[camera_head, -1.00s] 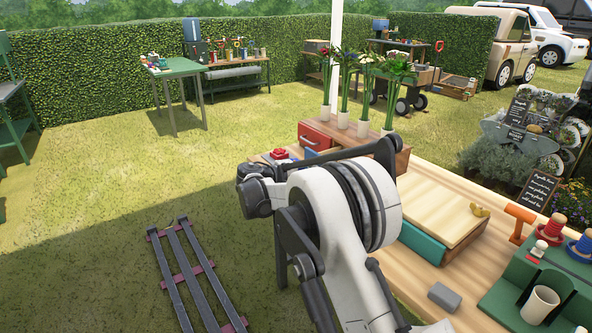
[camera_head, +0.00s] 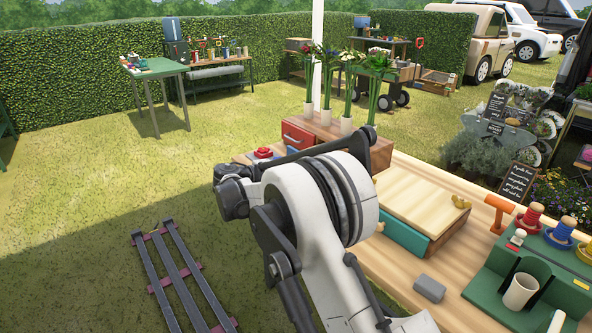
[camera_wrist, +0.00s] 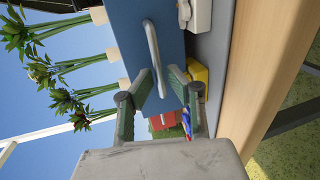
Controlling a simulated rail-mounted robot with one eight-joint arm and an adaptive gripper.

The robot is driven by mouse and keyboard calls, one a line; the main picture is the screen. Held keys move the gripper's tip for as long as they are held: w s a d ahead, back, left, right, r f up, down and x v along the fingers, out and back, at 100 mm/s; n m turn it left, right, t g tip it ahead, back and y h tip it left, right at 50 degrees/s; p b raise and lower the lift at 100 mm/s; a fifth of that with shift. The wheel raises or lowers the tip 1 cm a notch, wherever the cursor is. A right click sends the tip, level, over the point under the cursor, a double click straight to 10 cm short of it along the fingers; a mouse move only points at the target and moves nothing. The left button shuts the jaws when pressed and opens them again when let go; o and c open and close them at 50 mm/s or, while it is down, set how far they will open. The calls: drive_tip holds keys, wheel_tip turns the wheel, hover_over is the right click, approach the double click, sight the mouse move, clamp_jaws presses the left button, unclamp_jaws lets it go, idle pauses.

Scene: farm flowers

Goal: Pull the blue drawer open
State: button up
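The blue drawer (camera_wrist: 125,25) fills the upper middle of the wrist view, its front facing my gripper, with a pale bar handle (camera_wrist: 152,45). My gripper (camera_wrist: 150,88) is open in front of it. The lower end of the handle shows between the two fingertips; I cannot tell whether they touch it. In the head view only a small bit of blue (camera_head: 292,151) shows under the red drawer (camera_head: 297,137).
Several flowers in white vases (camera_head: 346,125) stand on the wooden drawer unit. A wooden box with a teal drawer (camera_head: 404,236), a grey block (camera_head: 430,288) and a green holder with a cup (camera_head: 521,291) share the table (camera_head: 392,280). Grass lies to the left.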

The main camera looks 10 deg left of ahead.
drive_tip(key=v, duration=1)
drive_tip(key=shift+s+a, duration=0.15)
drive_tip(key=shift+s, duration=0.1)
drive_tip(key=shift+r, duration=0.1)
drive_tip(key=d+r+m+g+y+p, duration=0.1)
drive_tip(key=d+r, duration=0.3)
drive_tip(key=d, duration=0.4)
drive_tip(key=d+r+g+y, duration=0.15)
drive_tip(key=d+r, duration=0.25)
drive_tip(key=d, duration=0.4)
drive_tip(key=s+d+r+m+g+y, duration=0.1)
drive_tip(key=s+d+r, duration=0.15)
drive_tip(key=d, duration=0.25)
drive_tip(key=s+d+r+g+p, duration=0.1)
drive_tip(key=s+d, duration=0.2)
drive_tip(key=d, duration=0.2)
drive_tip(key=s+d+r+m+g+y, duration=0.1)
drive_tip(key=s+d+r, duration=0.15)
drive_tip(key=d, duration=0.25)
drive_tip(key=s+d+m+y+p, duration=0.1)
drive_tip(key=s+d+m+y, duration=0.2)
drive_tip(key=s+d, duration=1.1)
drive_tip(key=s+f+m+y, duration=0.1)
drive_tip(key=s+f+m, duration=0.1)
drive_tip(key=s, duration=0.6)
drive_tip(key=s+d+f+m+y+p, duration=0.1)
drive_tip(key=s+f+m, duration=0.1)
drive_tip(key=s, duration=0.7)
drive_tip(key=shift+f+t, duration=0.35)
drive_tip(key=shift+f, duration=0.15)
